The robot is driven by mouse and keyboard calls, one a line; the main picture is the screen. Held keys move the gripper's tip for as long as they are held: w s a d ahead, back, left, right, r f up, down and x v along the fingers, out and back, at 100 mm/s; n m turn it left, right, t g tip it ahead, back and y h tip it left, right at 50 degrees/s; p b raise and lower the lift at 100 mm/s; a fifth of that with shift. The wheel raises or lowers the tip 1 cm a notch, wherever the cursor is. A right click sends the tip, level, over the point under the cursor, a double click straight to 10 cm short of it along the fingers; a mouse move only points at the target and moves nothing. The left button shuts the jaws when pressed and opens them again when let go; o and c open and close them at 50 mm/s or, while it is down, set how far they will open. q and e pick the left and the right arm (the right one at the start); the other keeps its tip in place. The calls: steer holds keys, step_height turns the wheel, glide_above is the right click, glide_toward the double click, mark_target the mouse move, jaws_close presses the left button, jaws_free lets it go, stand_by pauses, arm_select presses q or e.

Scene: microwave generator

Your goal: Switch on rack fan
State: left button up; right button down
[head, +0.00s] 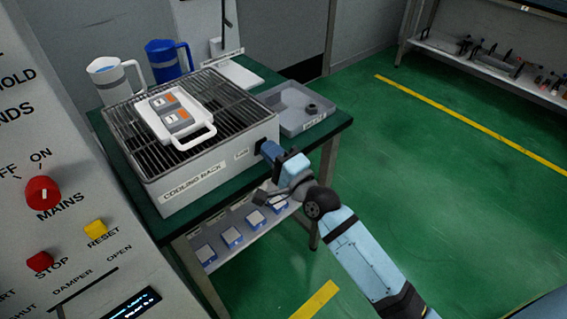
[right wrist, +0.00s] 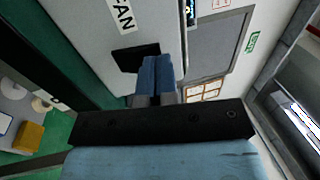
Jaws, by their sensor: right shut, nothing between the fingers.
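The grey cooling rack (head: 215,165) stands on a green-topped table, its side facing my right arm. A small FAN label (head: 241,153) is on that side, and a black switch plate sits beside it, partly hidden by my gripper. My right gripper (head: 268,150) is shut and empty, its blue fingertips at the plate. In the right wrist view the black switch (right wrist: 133,57) shows below the FAN label (right wrist: 122,15), and the closed fingers (right wrist: 157,72) overlap its edge. I cannot tell whether they touch it or which way it is set. My left gripper is not in view.
A white tray with a handle (head: 209,134) lies on the rack grille. A grey tray (head: 291,105) is beside the rack; white (head: 112,82) and blue (head: 163,62) jugs stand behind. A control panel (head: 75,205) fills the left. Green floor is clear at right.

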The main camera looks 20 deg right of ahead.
steer(key=shift+w+a, duration=0.15)
steer(key=shift+w, duration=0.2)
